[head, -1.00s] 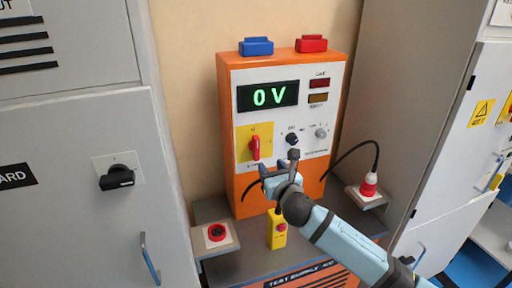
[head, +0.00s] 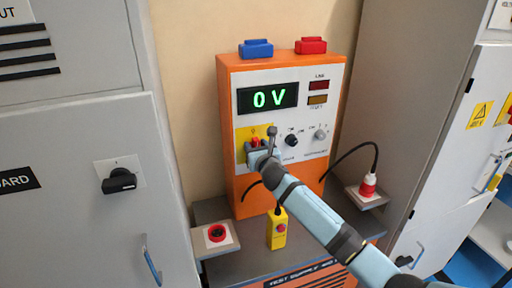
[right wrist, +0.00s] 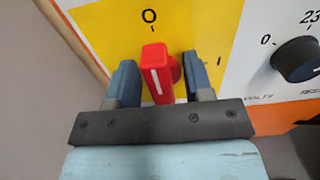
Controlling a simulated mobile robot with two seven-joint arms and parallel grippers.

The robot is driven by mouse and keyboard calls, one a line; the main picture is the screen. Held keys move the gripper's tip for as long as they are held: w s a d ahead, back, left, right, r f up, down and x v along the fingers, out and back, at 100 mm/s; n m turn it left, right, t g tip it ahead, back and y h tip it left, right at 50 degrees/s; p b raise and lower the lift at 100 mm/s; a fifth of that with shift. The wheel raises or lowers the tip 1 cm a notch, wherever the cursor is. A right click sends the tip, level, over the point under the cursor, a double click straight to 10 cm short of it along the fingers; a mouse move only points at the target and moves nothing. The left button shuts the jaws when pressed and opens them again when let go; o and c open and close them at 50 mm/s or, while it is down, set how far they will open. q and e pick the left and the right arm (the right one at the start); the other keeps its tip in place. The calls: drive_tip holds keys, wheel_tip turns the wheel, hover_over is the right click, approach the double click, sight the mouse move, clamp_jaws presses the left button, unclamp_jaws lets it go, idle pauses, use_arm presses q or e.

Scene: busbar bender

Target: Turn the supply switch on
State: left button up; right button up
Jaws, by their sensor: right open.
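The supply switch is a red handle (right wrist: 156,75) on a yellow plate (right wrist: 100,30) in the right wrist view. Its white line points up toward the 0 mark, and a second mark sits to its right. My right gripper (right wrist: 160,82) is open, with one blue finger on each side of the handle and small gaps showing. In the head view the right gripper (head: 260,149) covers most of the handle, with the yellow plate (head: 243,133) behind it. The display (head: 268,96) on the orange supply box (head: 225,135) reads 0 V. My left gripper is not in view.
A black knob (head: 291,140) sits right of the switch; it also shows in the right wrist view (right wrist: 298,60). A yellow pendant box (head: 278,229), a red socket (head: 217,232) and a red plug (head: 367,186) are below. Grey cabinets stand on both sides.

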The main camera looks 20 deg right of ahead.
drive_tip(key=c, duration=0.5)
drive_tip(key=shift+c, duration=0.2)
